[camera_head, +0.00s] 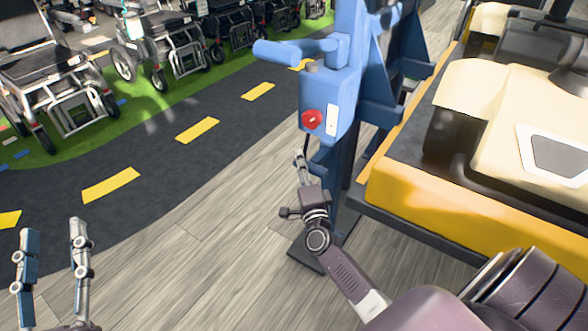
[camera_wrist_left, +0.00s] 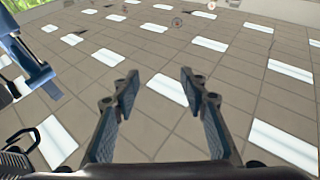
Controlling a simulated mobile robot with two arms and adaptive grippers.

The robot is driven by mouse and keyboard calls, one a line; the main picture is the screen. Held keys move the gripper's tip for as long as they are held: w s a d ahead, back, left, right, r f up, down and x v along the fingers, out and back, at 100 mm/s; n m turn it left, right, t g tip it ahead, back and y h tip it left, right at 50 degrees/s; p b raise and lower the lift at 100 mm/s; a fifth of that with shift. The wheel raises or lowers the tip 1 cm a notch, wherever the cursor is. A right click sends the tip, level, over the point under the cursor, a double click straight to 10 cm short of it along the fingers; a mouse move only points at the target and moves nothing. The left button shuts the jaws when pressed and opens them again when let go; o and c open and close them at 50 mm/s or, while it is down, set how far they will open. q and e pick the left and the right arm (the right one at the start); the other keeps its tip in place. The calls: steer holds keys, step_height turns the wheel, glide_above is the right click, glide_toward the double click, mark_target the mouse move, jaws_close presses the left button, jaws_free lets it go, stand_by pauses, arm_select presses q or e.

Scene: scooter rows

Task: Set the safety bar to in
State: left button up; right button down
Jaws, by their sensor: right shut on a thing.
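A blue post-mounted machine stands at the centre of the head view, with a blue control box (camera_head: 338,95) bearing a red button (camera_head: 312,120). A thick blue bar (camera_head: 290,50) sticks out to the left above the box; I cannot tell for certain whether it is the safety bar. My right gripper (camera_head: 300,160) is just below the box, beside the blue post, with its fingers shut on a thin dark rod (camera_head: 306,143). My left gripper (camera_head: 52,240) is open and empty at the lower left. The left wrist view shows its spread fingers (camera_wrist_left: 157,85) against the ceiling.
A yellow and cream vehicle (camera_head: 450,205) stands close on the right. Several wheelchairs (camera_head: 55,90) line the green strip at the back left. A dark lane with yellow dashes (camera_head: 110,185) and bare wood floor (camera_head: 190,260) lie between.

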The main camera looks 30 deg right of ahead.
steer(key=d, duration=0.1)
steer(key=w+d, duration=0.1)
steer(key=d, duration=0.2)
steer(key=shift+w+d+r+b, duration=0.1)
steer(key=shift+w+b, duration=0.25)
steer(key=c, duration=2.1)
jaws_free()
steer(key=o, duration=0.4)
steer(key=shift+w+d, duration=0.1)
arm_select(q)
steer(key=s+r+t, duration=0.1)
steer(key=r+t, duration=0.1)
steer(key=r, duration=0.1)
steer(key=s+r, duration=0.1)
steer(key=shift+s+r+t+h, duration=0.3)
steer(key=shift+r+t+h, duration=0.05)
steer(key=shift+t+h, duration=0.05)
arm_select(e)
steer(key=shift+o, duration=0.2)
steer(key=v, duration=1.2)
